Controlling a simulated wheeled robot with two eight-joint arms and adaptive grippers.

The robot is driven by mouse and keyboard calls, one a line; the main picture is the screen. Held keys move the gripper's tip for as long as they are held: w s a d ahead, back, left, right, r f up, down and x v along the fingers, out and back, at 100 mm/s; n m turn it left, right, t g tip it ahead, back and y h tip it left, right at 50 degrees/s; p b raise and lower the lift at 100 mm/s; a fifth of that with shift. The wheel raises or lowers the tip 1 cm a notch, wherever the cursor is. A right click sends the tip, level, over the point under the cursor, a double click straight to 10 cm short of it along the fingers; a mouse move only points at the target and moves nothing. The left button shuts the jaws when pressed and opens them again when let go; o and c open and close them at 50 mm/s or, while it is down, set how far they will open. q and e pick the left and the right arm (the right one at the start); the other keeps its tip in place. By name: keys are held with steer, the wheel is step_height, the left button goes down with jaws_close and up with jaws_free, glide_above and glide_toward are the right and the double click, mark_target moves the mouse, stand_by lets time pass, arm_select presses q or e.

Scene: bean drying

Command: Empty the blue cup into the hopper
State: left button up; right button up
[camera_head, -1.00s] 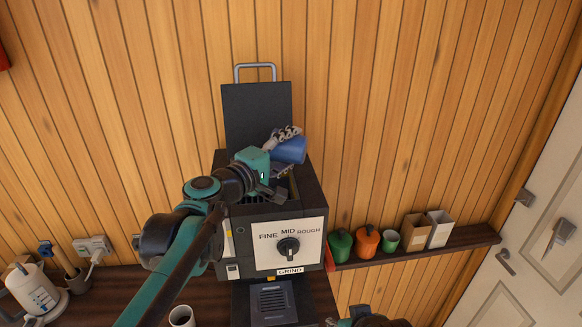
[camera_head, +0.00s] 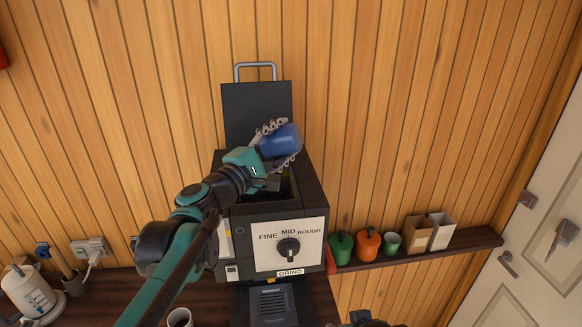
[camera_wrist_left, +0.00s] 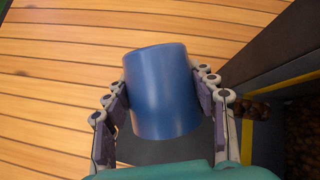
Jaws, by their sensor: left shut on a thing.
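The blue cup (camera_head: 279,142) is held tilted above the grinder's open top. My left gripper (camera_head: 276,148) is shut on it, with one finger on each side of its wall. In the left wrist view the cup (camera_wrist_left: 163,95) sits between both fingers of the left gripper (camera_wrist_left: 165,98). I cannot see into the cup or tell what it holds. The hopper (camera_head: 286,190) is the dark opening in the top of the black grinder, partly hidden by my gripper. Brown beans (camera_wrist_left: 303,140) show inside a dark-walled opening at the right of the wrist view.
The grinder's raised black lid (camera_head: 256,108) stands behind the hopper, close to the cup. A grind dial (camera_head: 288,248) is on the front. A wall shelf (camera_head: 420,251) with small jars and boxes is at the right. A white cup (camera_head: 180,318) stands at the lower left.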

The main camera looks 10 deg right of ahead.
arm_select(q)
steer(key=shift+w+a+r+n+t+b, duration=0.1)
steer(key=shift+a+n+t+b, duration=0.15)
steer(key=shift+n, duration=0.3)
steer(key=shift+a+n+t+b, duration=0.15)
steer(key=shift+n+b, duration=0.1)
steer(key=shift+n, duration=0.3)
steer(key=shift+w+a+r+n, duration=0.1)
steer(key=shift+r+n, duration=0.05)
steer(key=shift+n, duration=0.15)
steer(key=shift+d+m+p, duration=0.25)
steer(key=shift+m+p, duration=0.1)
steer(key=shift+m, duration=0.25)
steer(key=shift+d, duration=0.1)
